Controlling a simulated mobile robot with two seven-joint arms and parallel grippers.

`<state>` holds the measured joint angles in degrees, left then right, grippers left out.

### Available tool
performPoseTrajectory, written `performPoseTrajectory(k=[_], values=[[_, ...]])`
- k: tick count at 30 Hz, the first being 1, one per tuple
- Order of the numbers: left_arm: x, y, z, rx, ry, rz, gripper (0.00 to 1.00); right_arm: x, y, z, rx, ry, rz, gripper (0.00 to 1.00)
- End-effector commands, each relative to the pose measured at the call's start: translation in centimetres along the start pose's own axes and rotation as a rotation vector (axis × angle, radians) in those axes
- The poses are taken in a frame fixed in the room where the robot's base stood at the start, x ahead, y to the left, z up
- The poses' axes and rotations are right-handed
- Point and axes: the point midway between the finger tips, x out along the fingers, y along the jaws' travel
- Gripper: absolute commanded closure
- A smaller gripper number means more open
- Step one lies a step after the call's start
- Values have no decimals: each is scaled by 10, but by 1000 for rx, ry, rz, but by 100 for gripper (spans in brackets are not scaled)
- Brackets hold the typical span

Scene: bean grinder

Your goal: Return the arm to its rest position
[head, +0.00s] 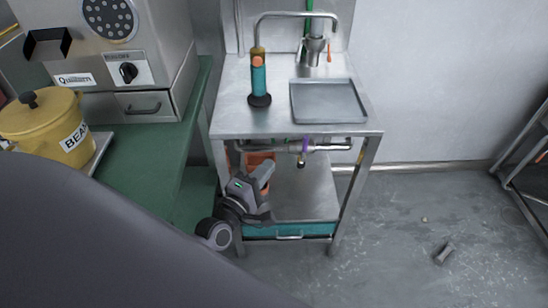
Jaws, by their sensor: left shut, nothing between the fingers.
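My left gripper (262,212) is low in front of the metal sink stand, beside the end of the green bench. It is shut and empty. My left forearm's rounded joint shows just below and left of it. A large dark grey part of my own body fills the lower left of the head view and hides part of the bench and floor. My right gripper is not in the head view.
The steel sink stand (228,128) holds a teal bottle (258,80) and a grey tray (328,101). A yellow bean pot (42,122) and metal machine (150,60) stand on the green bench (150,165). A small grey object (443,253) lies on open floor at right.

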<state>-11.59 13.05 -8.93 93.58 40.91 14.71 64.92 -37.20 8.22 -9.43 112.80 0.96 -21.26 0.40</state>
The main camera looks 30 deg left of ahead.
Motion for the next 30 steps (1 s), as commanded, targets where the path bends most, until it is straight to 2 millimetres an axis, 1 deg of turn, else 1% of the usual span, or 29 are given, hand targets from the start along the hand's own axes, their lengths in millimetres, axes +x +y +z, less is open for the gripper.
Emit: performPoseTrajectory(k=[1, 3, 7, 12, 17, 20, 23, 26, 30], values=[[-9, 0, 0, 0, 0, -1, 100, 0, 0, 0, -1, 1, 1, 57], [-17, 0, 0, 1, 0, -1, 100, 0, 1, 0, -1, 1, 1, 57], [-29, 1, 0, 1, 0, -1, 100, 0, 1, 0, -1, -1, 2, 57], [-35, 2, 0, 1, 0, 1, 100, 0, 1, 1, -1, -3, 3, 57], [-35, 2, 0, 3, -1, 0, 100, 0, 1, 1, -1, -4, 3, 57], [-39, 1, 5, 51, -15, -20, 100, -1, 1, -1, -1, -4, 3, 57], [-50, -4, 18, 204, -61, -77, 100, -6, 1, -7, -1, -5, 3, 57], [-70, -13, 36, 464, -146, -160, 100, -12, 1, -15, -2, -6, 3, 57], [-106, -29, 57, 885, -304, -281, 100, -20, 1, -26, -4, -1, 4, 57]])
